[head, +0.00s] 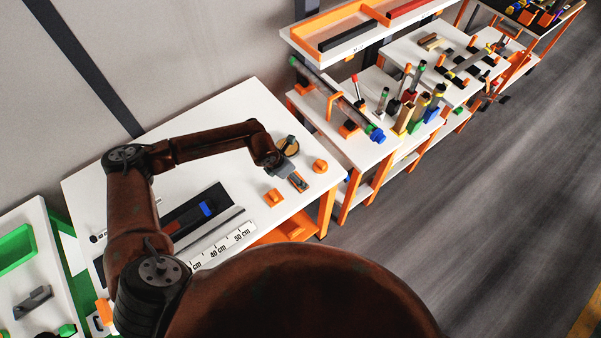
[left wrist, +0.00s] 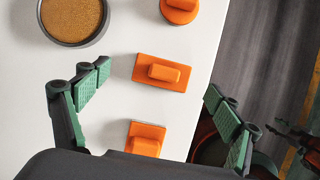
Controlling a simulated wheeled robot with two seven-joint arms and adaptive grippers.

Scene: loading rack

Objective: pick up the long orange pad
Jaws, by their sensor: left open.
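The long orange pad (left wrist: 162,72) is a rectangular plate with a raised block on top, lying flat on the white table. In the left wrist view it lies between a round orange pad (left wrist: 180,10) and a squarer orange pad (left wrist: 146,138). My left gripper (left wrist: 157,95) is open above the table, its green-padded fingers spread on either side of the long pad and apart from it. In the head view my left gripper (head: 291,165) largely covers the long pad; the square pad (head: 273,198) and round pad (head: 320,166) show beside it.
A round dish with a brown, grainy inside (left wrist: 73,18) sits near the left finger. The white table's edge runs close to the pads on the right. A black tray (head: 198,215) and a centimetre scale (head: 222,243) lie nearer me. Racks with tools stand beyond.

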